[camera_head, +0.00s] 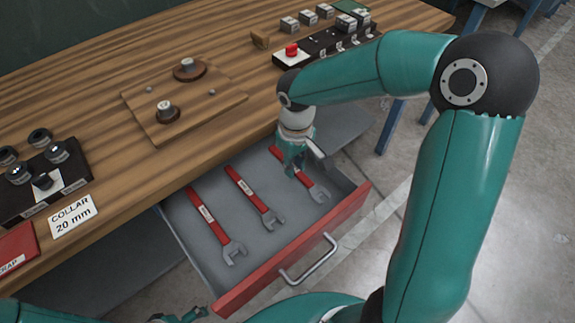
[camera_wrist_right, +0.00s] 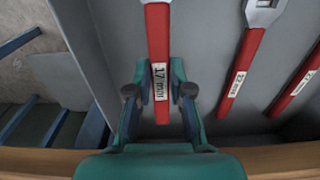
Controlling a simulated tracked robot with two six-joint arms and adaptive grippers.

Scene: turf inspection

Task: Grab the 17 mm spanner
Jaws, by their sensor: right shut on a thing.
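The 17 mm spanner (camera_head: 318,191) is the right-most of three red-handled spanners in the open drawer (camera_head: 296,246). Its label reads 17 mm in the right wrist view (camera_wrist_right: 157,35). My right gripper (camera_head: 296,168) reaches down into the drawer and is shut on the red handle of this spanner, near the label. In the right wrist view its fingers (camera_wrist_right: 159,82) stand on both sides of the handle. The spanner seems to lie on or close to the drawer floor. A small part of my left gripper (camera_head: 182,315) shows at the bottom edge; its jaws are unclear.
The middle spanner (camera_head: 254,197), labelled 22 mm in the wrist view, and the left spanner (camera_head: 217,226) lie beside it. The drawer has a metal handle (camera_head: 310,262) in front. The wooden bench (camera_head: 110,85) above bears a board, collars and a red-button box.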

